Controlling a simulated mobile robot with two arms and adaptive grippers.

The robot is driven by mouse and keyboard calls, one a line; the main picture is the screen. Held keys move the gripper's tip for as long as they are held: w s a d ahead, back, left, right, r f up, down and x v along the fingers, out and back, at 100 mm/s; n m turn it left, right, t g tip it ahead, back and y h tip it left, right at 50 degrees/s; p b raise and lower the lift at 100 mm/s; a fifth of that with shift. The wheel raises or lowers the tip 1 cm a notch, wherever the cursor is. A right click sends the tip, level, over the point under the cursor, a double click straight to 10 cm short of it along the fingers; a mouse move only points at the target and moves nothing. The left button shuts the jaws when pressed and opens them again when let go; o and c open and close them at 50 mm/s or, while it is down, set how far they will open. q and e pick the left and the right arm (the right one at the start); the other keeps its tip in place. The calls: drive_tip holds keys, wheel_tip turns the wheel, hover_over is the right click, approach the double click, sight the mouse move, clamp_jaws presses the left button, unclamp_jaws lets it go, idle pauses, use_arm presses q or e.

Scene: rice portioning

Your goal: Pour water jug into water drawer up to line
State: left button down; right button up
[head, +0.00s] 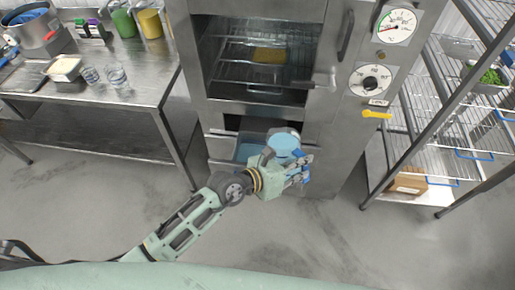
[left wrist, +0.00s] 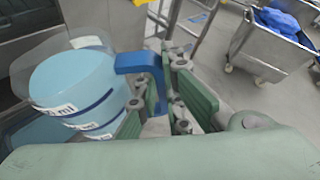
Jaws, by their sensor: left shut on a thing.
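The water jug (head: 284,142) is clear and holds light blue water. In the left wrist view the jug (left wrist: 72,85) shows white measuring labels, and its blue handle (left wrist: 143,63) lies at the fingers. My left gripper (head: 300,172) is shut on this handle; it also shows in the left wrist view (left wrist: 168,98). The water drawer (head: 222,160) is pulled out low on the steel steamer, with a blue area inside. The jug is at the drawer's right side, partly over it in the picture. No pouring stream shows, and the drawer's fill line cannot be made out. My right gripper is out of view.
The steamer's upper chamber (head: 262,55) has wire racks and a yellow item. A steel table (head: 130,88) with pots and glasses stands left. A wire shelf (head: 415,120) stands right. The wrist view shows a steel cart (left wrist: 270,50). Floor in front is clear.

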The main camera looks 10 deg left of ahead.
sight(297, 155)
use_arm(q)
drive_tip(key=shift+w+a+r, duration=0.1)
drive_tip(key=shift+w+r, duration=0.15)
drive_tip(key=shift+r, duration=0.35)
drive_tip(key=shift+w+a+r+n+g+h, duration=0.3)
drive_tip(key=shift+w+a+n+h, duration=0.1)
drive_tip(key=shift+w+a+n, duration=0.2)
drive_tip(key=shift+w+a+r, duration=0.1)
drive_tip(key=shift+w+a+r+n, duration=0.25)
drive_tip(key=shift+w+a+n, duration=0.25)
drive_tip(key=shift+w+a, duration=0.1)
drive_tip(key=shift+h, duration=0.3)
drive_tip(key=shift+w+a+r, duration=0.15)
drive_tip(key=shift+w+a+n+g, duration=0.1)
drive_tip(key=shift+n+g, duration=0.2)
drive_tip(key=shift+w+a, duration=0.15)
drive_tip(key=shift+b, duration=0.3)
